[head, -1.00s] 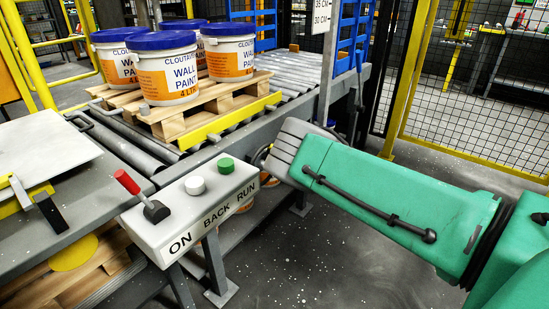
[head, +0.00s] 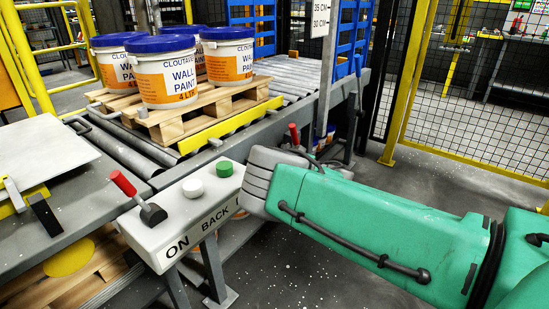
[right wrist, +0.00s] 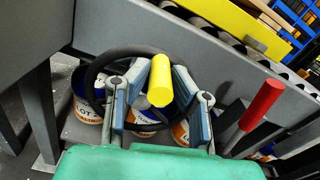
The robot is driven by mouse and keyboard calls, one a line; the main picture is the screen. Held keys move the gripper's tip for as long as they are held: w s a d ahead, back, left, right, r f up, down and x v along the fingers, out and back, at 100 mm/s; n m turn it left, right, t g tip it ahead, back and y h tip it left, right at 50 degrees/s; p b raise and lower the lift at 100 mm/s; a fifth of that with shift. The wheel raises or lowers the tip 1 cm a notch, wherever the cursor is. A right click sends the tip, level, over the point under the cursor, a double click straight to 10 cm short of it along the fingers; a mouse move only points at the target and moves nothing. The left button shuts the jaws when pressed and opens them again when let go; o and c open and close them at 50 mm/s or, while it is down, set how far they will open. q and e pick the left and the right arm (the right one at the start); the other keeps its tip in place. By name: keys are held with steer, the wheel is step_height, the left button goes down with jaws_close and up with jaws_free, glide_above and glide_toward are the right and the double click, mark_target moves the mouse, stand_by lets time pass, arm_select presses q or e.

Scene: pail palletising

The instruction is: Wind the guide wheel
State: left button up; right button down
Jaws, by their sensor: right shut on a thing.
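The guide wheel (right wrist: 91,88) shows in the right wrist view as a black ring with a yellow knob (right wrist: 160,88) on it. My right gripper (right wrist: 160,74) has a finger on each side of the yellow knob and is shut on it. My left gripper is not in view.
Paint pails (head: 168,75) stand on a wooden pallet (head: 200,108) on the roller conveyor (head: 296,75). The box has a red-handled lever and white and green buttons. A second red lever (right wrist: 262,105) stands right of the wheel. More pails (right wrist: 88,107) sit below it.

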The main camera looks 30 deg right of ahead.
steer(key=shift+f, duration=0.2)
steer(key=c, duration=1.4)
jaws_free()
steer(key=shift+c, duration=0.2)
steer(key=shift+r, duration=0.1)
steer(key=v, duration=1.2)
